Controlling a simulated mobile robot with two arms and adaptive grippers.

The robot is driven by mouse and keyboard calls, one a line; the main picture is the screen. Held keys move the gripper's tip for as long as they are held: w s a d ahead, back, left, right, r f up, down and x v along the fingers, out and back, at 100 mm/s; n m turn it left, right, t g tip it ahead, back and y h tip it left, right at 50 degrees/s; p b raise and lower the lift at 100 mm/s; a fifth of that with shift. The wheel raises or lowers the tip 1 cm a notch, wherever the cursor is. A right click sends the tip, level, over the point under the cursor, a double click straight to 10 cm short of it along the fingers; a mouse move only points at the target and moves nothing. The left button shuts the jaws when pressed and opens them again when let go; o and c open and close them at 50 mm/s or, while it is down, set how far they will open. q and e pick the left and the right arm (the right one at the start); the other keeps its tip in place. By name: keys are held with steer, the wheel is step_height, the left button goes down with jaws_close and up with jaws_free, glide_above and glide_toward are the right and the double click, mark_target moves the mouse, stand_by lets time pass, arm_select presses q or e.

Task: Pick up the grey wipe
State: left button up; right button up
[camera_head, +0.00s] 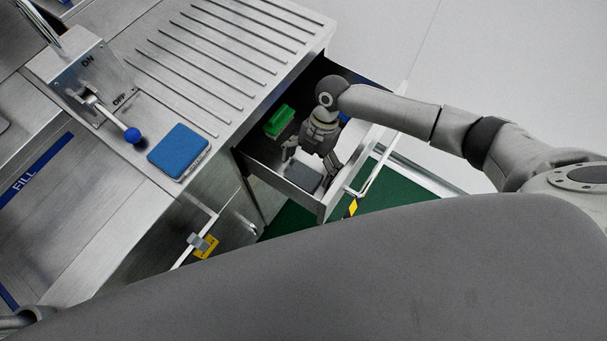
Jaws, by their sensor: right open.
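The grey wipe (304,177) appears as a flat grey pad at the near end of the open drawer (330,197). My right gripper (309,161) reaches down into the drawer with its fingers spread, open, over the grey wipe. I see nothing held between the fingers. I cannot tell whether the fingertips touch the wipe, and the gripper partly hides the drawer's inside. My left gripper is not in view.
A green item (279,120) lies in the drawer left of the gripper. The drawer's front has a bar handle (370,175). A yellow tag (206,246) hangs lower down.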

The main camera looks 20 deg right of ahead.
steer(key=shift+f, duration=0.1)
steer(key=c, duration=0.8)
